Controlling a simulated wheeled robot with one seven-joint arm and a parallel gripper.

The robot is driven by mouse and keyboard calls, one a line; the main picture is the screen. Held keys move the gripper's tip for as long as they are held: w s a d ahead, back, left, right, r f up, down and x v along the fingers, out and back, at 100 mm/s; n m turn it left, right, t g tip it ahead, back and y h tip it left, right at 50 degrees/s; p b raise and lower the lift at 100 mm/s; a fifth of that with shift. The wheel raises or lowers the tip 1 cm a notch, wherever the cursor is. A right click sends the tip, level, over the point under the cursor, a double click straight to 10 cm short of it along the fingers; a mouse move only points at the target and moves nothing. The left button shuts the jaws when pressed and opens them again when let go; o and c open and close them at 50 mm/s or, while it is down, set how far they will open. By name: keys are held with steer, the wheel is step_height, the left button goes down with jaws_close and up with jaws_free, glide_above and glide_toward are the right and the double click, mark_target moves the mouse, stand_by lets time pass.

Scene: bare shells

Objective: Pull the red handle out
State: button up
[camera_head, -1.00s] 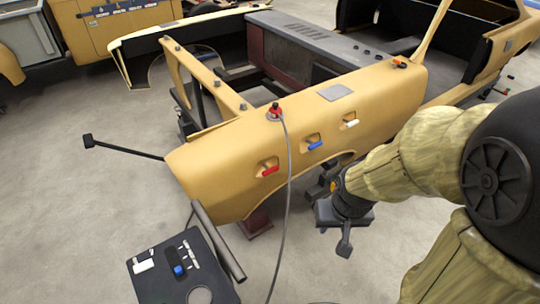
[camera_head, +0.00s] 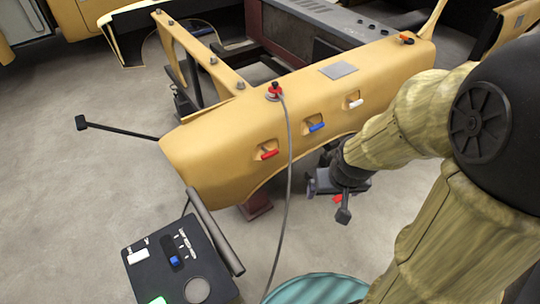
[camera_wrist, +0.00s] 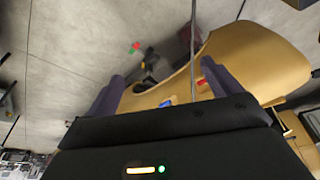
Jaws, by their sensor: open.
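The red handle (camera_head: 269,155) sits in a small recess on the side of the tan car shell (camera_head: 215,160), left of the blue handle (camera_head: 317,127) and the white handle (camera_head: 356,103). My gripper (camera_head: 342,205) is to the right of and below the red handle, apart from the panel. In the wrist view, the two purple fingers of my gripper (camera_wrist: 162,85) are spread with nothing held between them. The blue handle (camera_wrist: 165,103) shows between the fingers there, and a small red piece (camera_wrist: 202,82), likely the red handle, shows beside the right finger.
A grey cable (camera_head: 289,190) hangs from a red plug (camera_head: 274,91) past the panel, just right of the red handle. A dark control box (camera_head: 150,275) with a grey bar (camera_head: 215,232) stands at the lower left. A teal round object (camera_head: 318,290) is at the bottom edge.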

mark_target(271, 155)
steer(key=w+a+f+n+t+y+b, duration=0.3)
steer(key=w+f+t+b, duration=0.3)
steer(key=f+b, duration=0.5)
steer(key=w+a+f+n+t+y+b, duration=0.2)
steer(key=w+f+t+y+b, duration=0.3)
steer(key=w+f+b, duration=0.5)
steer(key=w+n+y+b, duration=0.1)
steer(key=b, duration=0.2)
steer(key=shift+a+f+t+b, duration=0.3)
steer(key=shift+a+f+t, duration=0.1)
steer(key=shift+w, duration=0.1)
steer(key=p+x, duration=0.2)
steer(key=x, duration=1.5)
steer(key=shift+w+a+r, duration=0.1)
steer(key=shift+a+r, duration=0.1)
steer(key=shift+a, duration=0.1)
